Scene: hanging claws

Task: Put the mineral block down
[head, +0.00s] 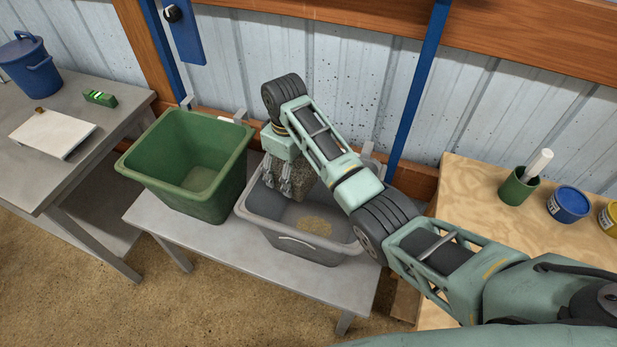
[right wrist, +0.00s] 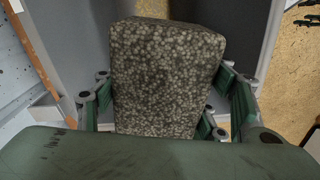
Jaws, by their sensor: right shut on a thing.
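The mineral block (right wrist: 165,75) is a speckled grey-brown brick that fills the middle of the right wrist view. In the head view the block (head: 304,177) shows partly behind the fingers of my right gripper (head: 286,190). My right gripper is shut on it, with a finger on each side. The block is held over or in the back left part of the grey tub (head: 290,249); I cannot tell whether it touches the tub. Part of the tub is hidden by my right arm. My left gripper is not in view.
A green tub (head: 186,196) stands left of the grey one on the same grey bench (head: 217,249). Some yellowish grain (head: 314,226) lies on the grey tub's floor. A wooden table (head: 479,215) with a green cup (head: 519,187) and a blue tin (head: 568,204) is at right.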

